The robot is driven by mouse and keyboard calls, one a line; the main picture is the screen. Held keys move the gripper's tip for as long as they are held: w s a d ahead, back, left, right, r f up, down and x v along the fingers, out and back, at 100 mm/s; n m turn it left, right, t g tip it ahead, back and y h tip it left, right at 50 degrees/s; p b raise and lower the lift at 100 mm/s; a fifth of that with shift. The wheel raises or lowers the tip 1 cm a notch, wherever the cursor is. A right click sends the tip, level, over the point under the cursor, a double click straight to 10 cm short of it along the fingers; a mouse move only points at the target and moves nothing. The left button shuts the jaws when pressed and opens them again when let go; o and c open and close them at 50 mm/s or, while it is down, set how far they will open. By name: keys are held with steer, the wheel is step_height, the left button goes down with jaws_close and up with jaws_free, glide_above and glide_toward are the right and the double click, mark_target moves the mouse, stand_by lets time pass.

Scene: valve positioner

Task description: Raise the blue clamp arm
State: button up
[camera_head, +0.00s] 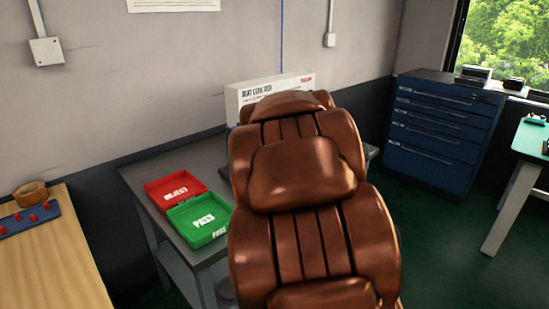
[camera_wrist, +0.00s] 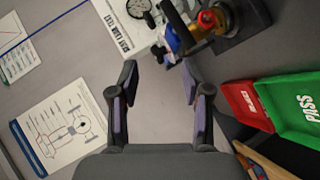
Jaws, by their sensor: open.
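My gripper (camera_wrist: 159,80) is open and empty in the wrist view, its fingers apart. Ahead of its right finger, at the top, is a fixture with a small blue part (camera_wrist: 171,39), which looks like the blue clamp arm. A black bar (camera_wrist: 178,22) runs up beside it. A brass and red valve-like piece (camera_wrist: 208,18) sits just right of it on a dark base. The blue part is small and partly cut up by the black bar, so its angle is hard to tell. In the head view my copper-coloured arm hides the fixture and the gripper.
A white test box (camera_head: 262,92) stands at the wall; its panel (camera_wrist: 118,28) shows beside the fixture. A red REJECT tray (camera_head: 172,187) and a green PASS tray (camera_head: 200,217) sit on the grey bench (camera_head: 140,178). A blue drawer cabinet (camera_head: 440,130) stands right.

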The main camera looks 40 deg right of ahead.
steer(key=w+d+f+n+t+y+b, duration=0.2)
steer(key=w+d+n+t+b, duration=0.15)
steer(key=d+n, duration=0.3)
step_height(320, 180, down, 5)
steer(key=s+n+t+y+b, duration=0.3)
steer(key=n+t+y+b, duration=0.1)
steer(key=n+y, duration=0.25)
steer(key=shift+n, duration=0.4)
steer(key=shift+w+f, duration=0.15)
steer(key=shift+w, duration=3.3)
jaws_close()
